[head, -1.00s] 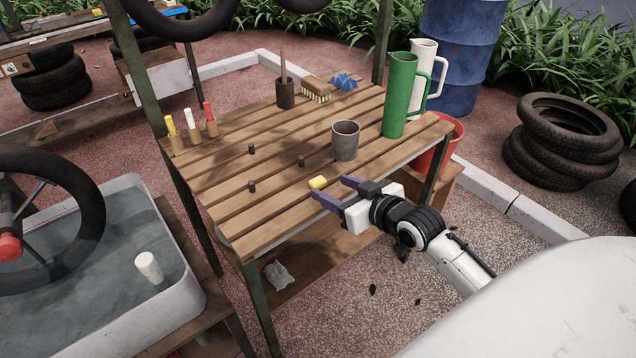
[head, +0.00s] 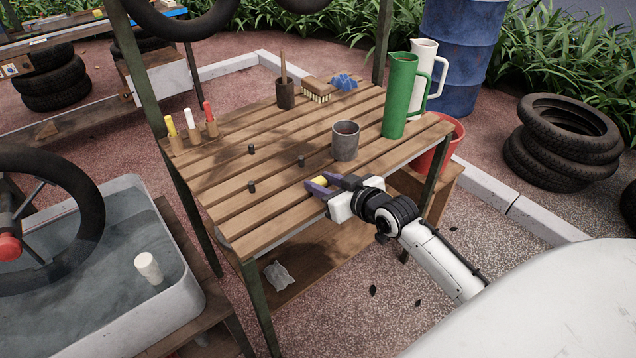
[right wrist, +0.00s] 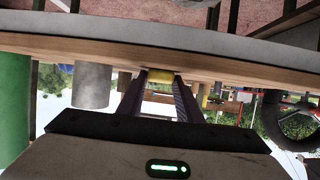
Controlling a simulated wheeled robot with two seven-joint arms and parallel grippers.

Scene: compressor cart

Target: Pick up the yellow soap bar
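The yellow soap bar (head: 320,181) is near the front edge of the slatted wooden table (head: 255,205). My right gripper (head: 317,181) reaches in from the front right, low over the tabletop, with its purple fingers on both sides of the soap. In the right wrist view, which is upside down, the soap (right wrist: 160,76) sits between the fingertips (right wrist: 160,80), and both fingers appear to press on it. I cannot tell whether the soap still touches the slats. My left gripper is not in view.
A grey cup (head: 345,141) stands just behind the gripper. Small dark pegs (head: 301,161) stick up left of the soap. The table's front left is clear.

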